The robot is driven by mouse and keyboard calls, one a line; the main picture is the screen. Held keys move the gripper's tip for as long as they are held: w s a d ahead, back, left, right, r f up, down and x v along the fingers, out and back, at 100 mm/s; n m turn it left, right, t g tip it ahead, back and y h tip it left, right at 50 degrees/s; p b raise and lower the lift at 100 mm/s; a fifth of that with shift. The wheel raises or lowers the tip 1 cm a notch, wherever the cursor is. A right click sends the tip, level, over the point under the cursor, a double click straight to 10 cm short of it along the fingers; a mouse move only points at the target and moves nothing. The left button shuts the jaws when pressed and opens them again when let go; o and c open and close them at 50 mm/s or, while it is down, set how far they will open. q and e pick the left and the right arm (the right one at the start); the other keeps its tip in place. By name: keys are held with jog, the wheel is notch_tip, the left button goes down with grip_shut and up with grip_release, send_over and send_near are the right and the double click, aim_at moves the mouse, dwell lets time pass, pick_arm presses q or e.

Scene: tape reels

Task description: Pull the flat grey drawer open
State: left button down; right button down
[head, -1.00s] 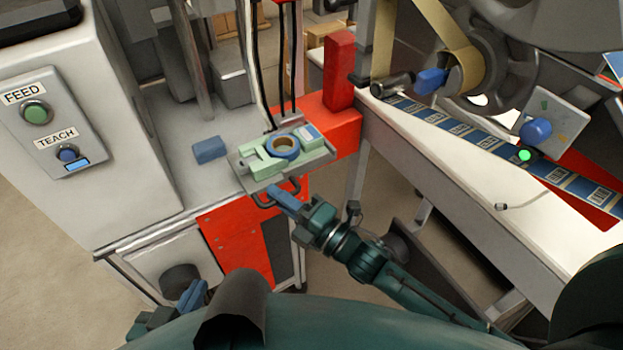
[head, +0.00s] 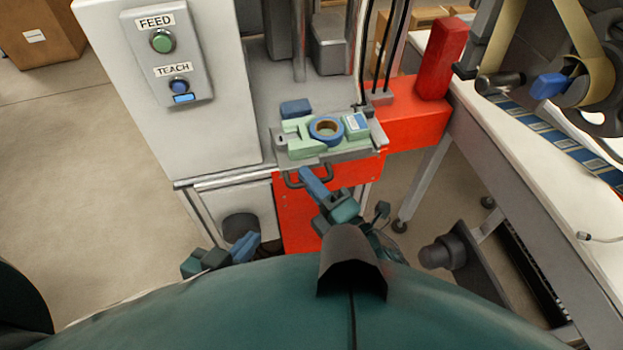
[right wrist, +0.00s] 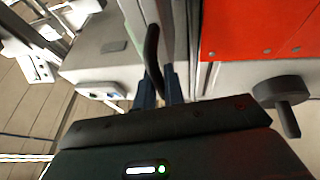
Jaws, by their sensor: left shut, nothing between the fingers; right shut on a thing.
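The flat grey drawer (head: 364,151) juts out at the front of the grey machine top in the head view. It bears a pale green fixture (head: 297,137) with a blue-rimmed ring (head: 316,140). Its dark loop handle (head: 291,182) hangs at the front edge, and shows as a curved bar (right wrist: 152,50) in the right wrist view. My right gripper (head: 308,180) is shut on this handle, its blue fingers (right wrist: 160,90) on either side of the bar. My left gripper (head: 245,246) is shut and empty, low and to the left, apart from the drawer.
A blue block (head: 295,107) lies behind the drawer. A white housing with FEED and TEACH buttons (head: 178,86) stands at left. A red post (head: 440,60) and the white label table (head: 520,150) are at right. Bare floor (head: 95,190) lies at left.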

jog(key=c, duration=1.5)
grip_release()
jog(key=v, duration=1.3)
jog(key=shift+s+f, duration=0.1)
